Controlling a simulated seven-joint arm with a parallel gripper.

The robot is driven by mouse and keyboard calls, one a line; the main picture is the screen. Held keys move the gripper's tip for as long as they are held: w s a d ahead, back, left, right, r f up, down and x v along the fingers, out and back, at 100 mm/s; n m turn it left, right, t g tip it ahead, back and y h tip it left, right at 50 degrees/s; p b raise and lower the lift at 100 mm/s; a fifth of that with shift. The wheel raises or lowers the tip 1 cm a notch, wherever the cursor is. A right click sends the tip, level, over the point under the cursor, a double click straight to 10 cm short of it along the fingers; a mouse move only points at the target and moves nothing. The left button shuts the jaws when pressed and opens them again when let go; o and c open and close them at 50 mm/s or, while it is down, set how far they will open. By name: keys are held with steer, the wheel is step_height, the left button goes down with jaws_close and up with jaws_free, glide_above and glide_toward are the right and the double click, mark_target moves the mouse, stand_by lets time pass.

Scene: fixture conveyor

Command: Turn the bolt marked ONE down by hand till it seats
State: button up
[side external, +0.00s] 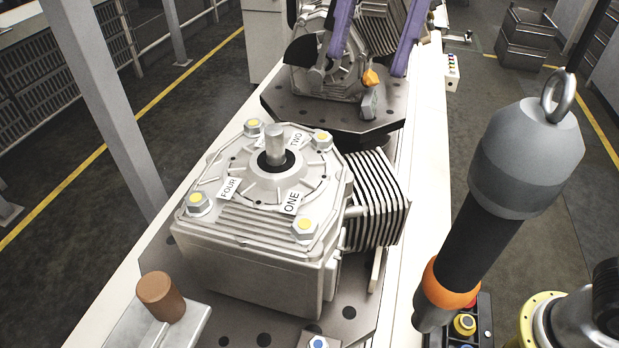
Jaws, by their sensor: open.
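The bolt marked ONE (304,229) stands upright at the near right corner of the pale metal gearbox (250,265). My gripper is not recognisable in this view.
A shaft (274,145) rises from the gearbox cover. A grey and black tool (520,160) with a ring on top hangs at the right. A brown capped post (161,296) stands front left. Purple bars (412,35) reach over a second gearbox behind. Cooling fins (380,195) stick out right.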

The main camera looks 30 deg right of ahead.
steer(key=g, duration=0.1)
glide_toward(306, 223)
steer(key=shift+n, duration=0.4)
steer(key=x, duration=0.8)
steer(key=shift+h, duration=0.3)
jaws_close()
